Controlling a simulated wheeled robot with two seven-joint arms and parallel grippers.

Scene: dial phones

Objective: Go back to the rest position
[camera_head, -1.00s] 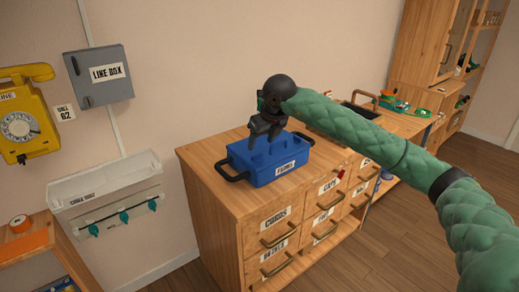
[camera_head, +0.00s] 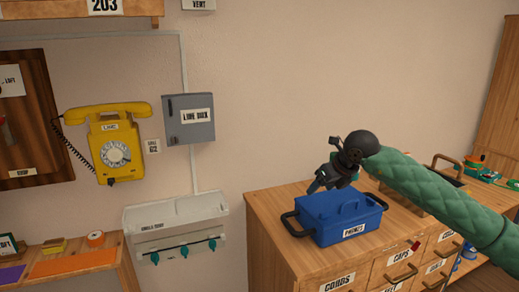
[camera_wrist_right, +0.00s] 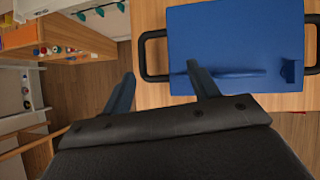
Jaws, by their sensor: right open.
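My right gripper (camera_head: 323,180) is in the head view, with its green padded arm (camera_head: 435,195) coming in from the right. The blue box (camera_wrist_right: 235,35) lies beyond the right finger in that view. My left gripper is not in view.
A yellow dial phone (camera_head: 118,140) and a grey line box (camera_head: 190,118) hang on the wall. A white cable tray (camera_head: 175,228) is below them. An orange-topped bench (camera_head: 75,264) is at lower left. The floor shows between bench and cabinet.

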